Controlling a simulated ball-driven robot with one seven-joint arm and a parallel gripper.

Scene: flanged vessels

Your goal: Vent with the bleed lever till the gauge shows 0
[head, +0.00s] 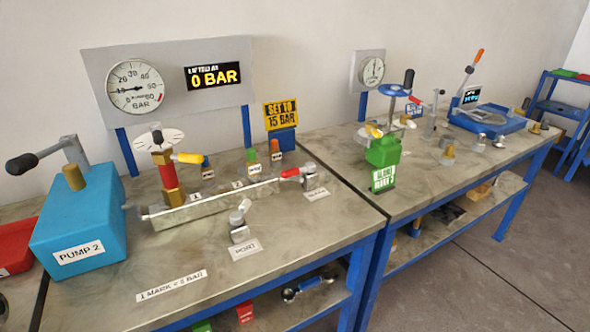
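The large round gauge (135,87) sits on a grey panel above the near bench. Its needle appears to point left, near the low end of the scale; the exact reading is too small to tell. On the manifold bar (215,203) below are a yellow-handled lever (188,158) at the left, by a red and brass fitting, and a red-handled lever (290,173) at the right end. I cannot read which small label names the bleed lever. A grey metal fitting (239,222) stands in front of the bar. My gripper is not in view.
A display (217,77) beside the gauge reads 0 BAR. A yellow sign (281,114) reads SET TO 15 BAR. A blue pump (78,232) with a black-handled crank stands at the left. The bench front (290,245) is mostly clear. A second bench (425,190) holds a green block (384,151).

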